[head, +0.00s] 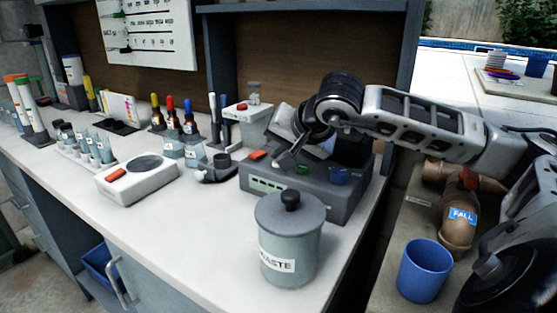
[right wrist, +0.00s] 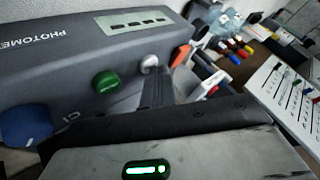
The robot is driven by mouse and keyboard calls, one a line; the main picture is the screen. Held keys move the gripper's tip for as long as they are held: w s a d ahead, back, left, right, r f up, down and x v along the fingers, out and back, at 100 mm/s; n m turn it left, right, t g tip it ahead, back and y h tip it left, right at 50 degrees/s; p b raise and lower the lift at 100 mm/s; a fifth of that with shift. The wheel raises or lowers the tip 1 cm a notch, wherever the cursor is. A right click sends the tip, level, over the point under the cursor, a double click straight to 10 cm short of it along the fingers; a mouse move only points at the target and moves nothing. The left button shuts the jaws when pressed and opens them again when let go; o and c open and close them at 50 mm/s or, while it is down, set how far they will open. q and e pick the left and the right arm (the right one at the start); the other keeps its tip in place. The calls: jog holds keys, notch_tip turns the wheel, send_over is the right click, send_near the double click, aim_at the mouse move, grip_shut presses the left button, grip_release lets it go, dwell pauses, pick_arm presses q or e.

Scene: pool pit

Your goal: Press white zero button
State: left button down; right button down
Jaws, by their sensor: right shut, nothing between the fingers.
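The dark grey photometer (head: 293,203) sits on the counter at the right. In the right wrist view its panel (right wrist: 60,60) shows a big blue knob (right wrist: 25,125), a green button (right wrist: 105,82) and a small whitish button (right wrist: 149,63). My left gripper is out of view.
A lidded grey waste jar (head: 290,245) stands close in front of the photometer. A white stirrer plate (head: 140,178), dropper bottles (head: 172,125) and vials (head: 97,148) stand to the left. A blue cup (head: 424,270) and brown pipes (head: 457,215) are at the right.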

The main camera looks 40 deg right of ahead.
jog(key=shift+r+p, duration=0.65)
jog(key=shift+r, duration=0.15)
notch_tip(320, 180, up, 5)
jog(key=p, duration=0.4)
jog(key=shift+r+p, duration=0.1)
jog(key=shift+p, duration=0.2)
dwell(0.4)
